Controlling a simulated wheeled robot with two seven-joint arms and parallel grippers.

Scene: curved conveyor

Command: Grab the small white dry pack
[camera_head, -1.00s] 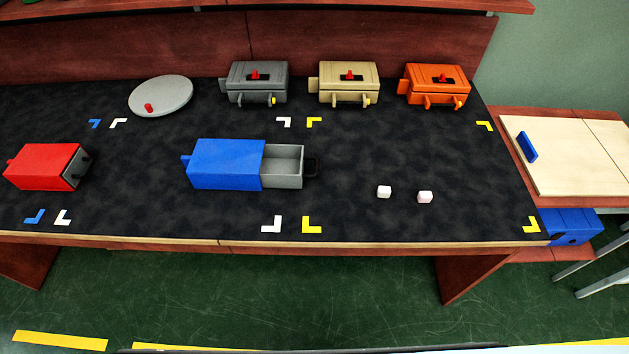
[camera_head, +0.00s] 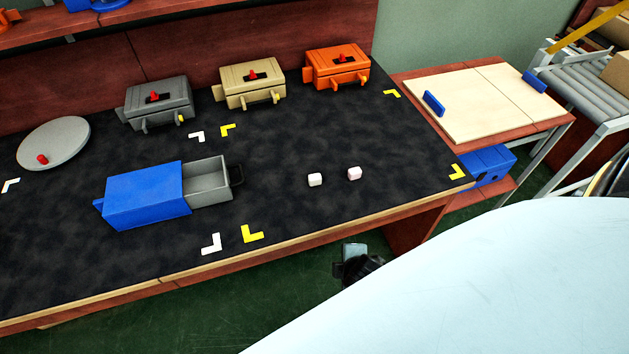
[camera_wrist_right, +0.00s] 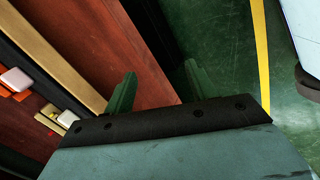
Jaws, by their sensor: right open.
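Two small white packs lie on the black tabletop in the head view, the left one (camera_head: 315,179) and the right one (camera_head: 354,173), a short gap apart. The right one looks slightly pinkish; I cannot read any marking on either. In the right wrist view my right gripper (camera_wrist_right: 159,72) is open, with two green fingers apart and nothing between them. In the head view a small grey and black part, likely its end, shows below the table's front edge, apart from the packs. My pale arm covers the lower right. My left gripper is not in view.
A blue box (camera_head: 143,195) with an open grey drawer (camera_head: 209,179) stands left of the packs. Grey (camera_head: 158,102), beige (camera_head: 250,83) and orange (camera_head: 337,67) boxes line the back. The wooden front edge (camera_head: 300,230) lies between gripper and packs. The tabletop around the packs is clear.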

